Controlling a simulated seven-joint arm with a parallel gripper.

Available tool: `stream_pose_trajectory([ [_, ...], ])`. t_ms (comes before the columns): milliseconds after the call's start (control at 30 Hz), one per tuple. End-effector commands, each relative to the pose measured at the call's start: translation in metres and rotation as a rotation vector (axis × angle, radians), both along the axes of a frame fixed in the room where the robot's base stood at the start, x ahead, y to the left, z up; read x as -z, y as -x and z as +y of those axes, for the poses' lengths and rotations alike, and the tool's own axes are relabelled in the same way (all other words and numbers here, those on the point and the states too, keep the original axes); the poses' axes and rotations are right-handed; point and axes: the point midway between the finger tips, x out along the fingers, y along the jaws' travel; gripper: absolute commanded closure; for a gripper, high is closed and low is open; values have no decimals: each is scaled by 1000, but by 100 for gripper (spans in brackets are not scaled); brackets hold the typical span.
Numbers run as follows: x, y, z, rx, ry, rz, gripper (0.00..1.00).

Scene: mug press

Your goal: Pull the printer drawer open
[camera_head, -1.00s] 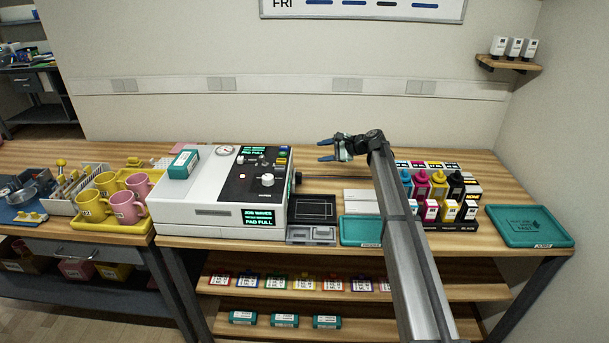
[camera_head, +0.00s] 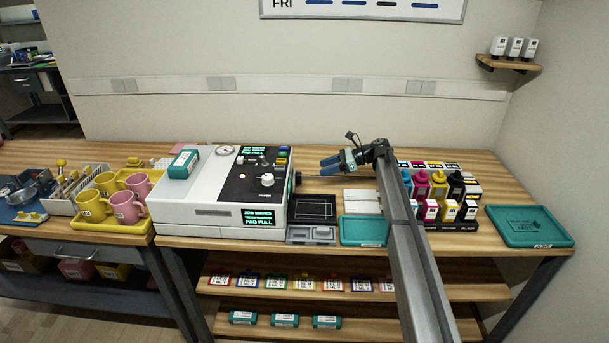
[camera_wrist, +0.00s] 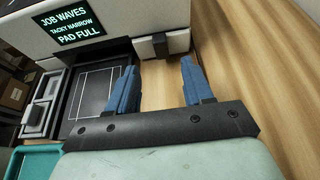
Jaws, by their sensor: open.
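The white printer (camera_head: 190,218) stands left of centre on the wooden bench, with a dark control panel and lit screens reading "JOB WAVES" and "PAD FULL". A slot-like recess (camera_head: 212,212) shows on its front face; I cannot tell whether it is the drawer. A black protruding part (camera_head: 298,178) on the printer's right side also shows in the wrist view (camera_wrist: 152,46). My gripper (camera_head: 323,166) is open and empty to the right of the printer, blue fingers pointing toward it. In the wrist view the fingers (camera_wrist: 158,68) are apart, short of the black part and not touching it.
A black tray (camera_head: 313,208) and a grey tray (camera_head: 312,235) lie right of the printer, beside a teal tray (camera_head: 362,231). Ink bottles (camera_head: 438,186) stand right of my arm. Mugs (camera_head: 128,207) stand left. A teal box (camera_head: 183,163) sits on the printer.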

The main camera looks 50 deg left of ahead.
Motion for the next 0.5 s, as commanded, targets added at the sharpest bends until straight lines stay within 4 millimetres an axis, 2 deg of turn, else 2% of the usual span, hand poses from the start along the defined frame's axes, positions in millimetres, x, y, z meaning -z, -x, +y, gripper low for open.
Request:
stream_pose_trajectory([
  [300, 22, 37, 37, -2, 0, 0, 49],
  [500, 31, 52, 52, 0, -1, -1, 49],
])
